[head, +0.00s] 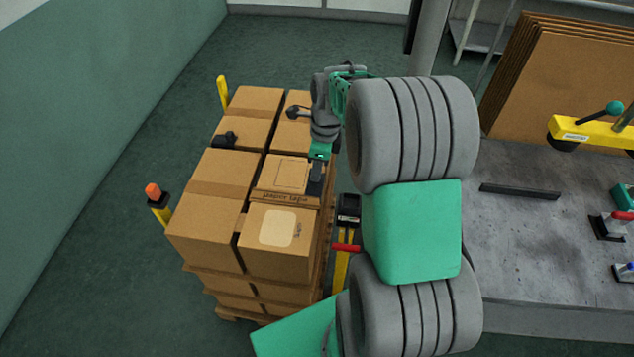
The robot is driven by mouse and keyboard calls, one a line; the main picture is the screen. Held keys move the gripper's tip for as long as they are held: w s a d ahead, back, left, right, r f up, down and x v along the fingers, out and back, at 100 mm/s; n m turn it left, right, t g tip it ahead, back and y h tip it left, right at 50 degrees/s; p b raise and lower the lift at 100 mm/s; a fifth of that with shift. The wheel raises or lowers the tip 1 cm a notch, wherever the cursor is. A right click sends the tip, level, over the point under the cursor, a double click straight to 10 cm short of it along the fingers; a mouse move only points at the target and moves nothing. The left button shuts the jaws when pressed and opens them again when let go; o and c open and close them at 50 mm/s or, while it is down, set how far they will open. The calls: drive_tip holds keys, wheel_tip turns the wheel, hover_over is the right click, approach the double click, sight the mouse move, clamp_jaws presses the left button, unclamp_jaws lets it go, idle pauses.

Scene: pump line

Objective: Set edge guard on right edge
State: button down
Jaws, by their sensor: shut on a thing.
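A stack of brown cartons (215,175) stands on a wooden pallet. My gripper (317,172) is over the right side of the stack, pointing down at the top right edge. It is shut on a dark piece, which seems to be the edge guard (315,181). The piece is small in view and partly hidden by the gripper; I cannot tell whether it touches the carton. The right edge (326,215) of the stack shows in front of the gripper; farther back my arm covers it.
A grey worktop (520,250) at right holds a dark bar (520,191) and small coloured tools. Cardboard sheets (560,75) lean behind it. A yellow handle with a black head (348,208) stands close right of the stack. A yellow post (157,205) stands left; open floor lies beyond.

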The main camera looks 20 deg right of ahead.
wheel_tip(320, 180, up, 2)
drive_tip(key=shift+r, duration=0.1)
drive_tip(key=shift+w+d+f+b, duration=0.1)
drive_tip(key=shift+w+f+b, duration=0.25)
drive_tip(key=shift+f, duration=0.5)
drive_tip(key=shift+w+f+b, duration=0.2)
drive_tip(key=shift+f+b, duration=0.3)
drive_tip(key=shift+f, duration=0.35)
drive_tip(key=shift+w+d+f+b, duration=0.1)
drive_tip(key=shift+w+f+b, duration=0.25)
drive_tip(key=shift+f, duration=0.5)
drive_tip(key=shift+s+f, duration=0.1)
drive_tip(key=shift+f, duration=0.05)
drive_tip(key=shift+f, duration=0.35)
drive_tip(key=shift+f, duration=0.2)
drive_tip(key=shift+s+a+f+b, duration=0.1)
drive_tip(key=shift+f+b, duration=0.25)
drive_tip(key=shift+f, duration=0.3)
drive_tip(key=c, duration=1.5)
unclamp_jaws()
drive_tip(key=o, duration=0.3)
drive_tip(key=shift+r, duration=0.1)
